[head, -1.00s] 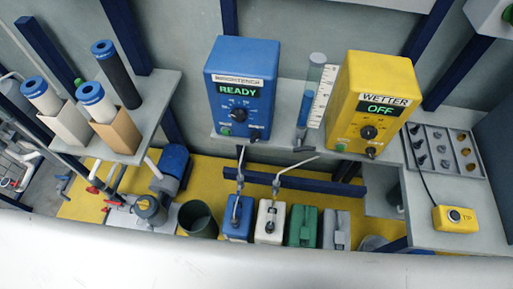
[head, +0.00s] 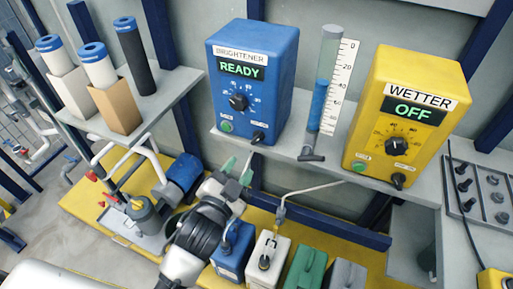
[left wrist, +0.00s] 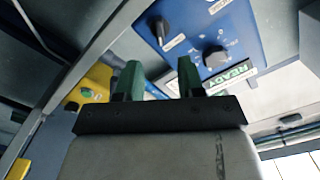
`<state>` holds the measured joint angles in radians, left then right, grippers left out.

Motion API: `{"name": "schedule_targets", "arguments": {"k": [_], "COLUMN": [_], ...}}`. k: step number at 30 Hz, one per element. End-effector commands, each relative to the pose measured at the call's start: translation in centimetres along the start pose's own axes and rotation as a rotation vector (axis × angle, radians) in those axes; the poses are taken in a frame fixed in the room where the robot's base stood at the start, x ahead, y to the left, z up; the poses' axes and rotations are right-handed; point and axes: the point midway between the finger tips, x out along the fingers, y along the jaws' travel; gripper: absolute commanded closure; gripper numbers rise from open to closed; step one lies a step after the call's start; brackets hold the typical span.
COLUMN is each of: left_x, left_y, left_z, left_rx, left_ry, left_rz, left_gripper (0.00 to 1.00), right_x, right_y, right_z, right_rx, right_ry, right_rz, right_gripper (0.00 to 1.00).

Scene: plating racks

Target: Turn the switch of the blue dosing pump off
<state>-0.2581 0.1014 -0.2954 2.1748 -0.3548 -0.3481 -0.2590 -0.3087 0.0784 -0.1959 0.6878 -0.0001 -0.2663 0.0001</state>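The blue dosing pump (head: 272,85), labelled BRIGHTENER, stands on the grey shelf, and its display (head: 240,69) reads READY. Its black dial (head: 238,102) is mid-panel, and its black switch (head: 258,137) is low on the right of the front. My left gripper (head: 238,168) is open and empty, with green fingertips, just below and in front of the pump, apart from it. In the left wrist view the pump (left wrist: 245,35) appears upside down, with the switch (left wrist: 161,30) beyond the open fingers (left wrist: 158,80). My right gripper is not in view.
The yellow WETTER pump (head: 439,70), reading OFF, stands to the right. A clear tube with blue liquid (head: 319,90) and a scale stands between the pumps. Filter cartridges stand on the left shelf (head: 160,100). Several canisters (head: 267,255) stand below my gripper.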

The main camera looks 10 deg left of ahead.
Motion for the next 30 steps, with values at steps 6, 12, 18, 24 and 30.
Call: {"name": "schedule_targets", "arguments": {"k": [6,12,18,24,30], "left_x": [4.2,7.6,9.4,9.8,9.8], "left_y": [-0.1,0.0,0.0,0.1,0.1], "left_z": [-0.1,-0.1,0.0,0.0,0.0], "left_rx": [-0.001,-0.002,-0.003,-0.003,-0.003], "left_ry": [0.002,0.0,-0.001,-0.002,-0.002], "left_rz": [-0.001,0.001,0.001,0.002,0.002], "left_gripper": [0.62,0.62,0.62,0.62,0.72], "right_x": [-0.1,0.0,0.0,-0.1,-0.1], "right_y": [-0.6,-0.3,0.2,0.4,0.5], "right_z": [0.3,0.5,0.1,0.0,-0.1], "right_rx": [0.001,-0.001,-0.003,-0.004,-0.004], "right_ry": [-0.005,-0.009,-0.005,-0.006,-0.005], "right_rz": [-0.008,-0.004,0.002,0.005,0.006], "right_gripper": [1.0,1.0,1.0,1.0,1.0]}}
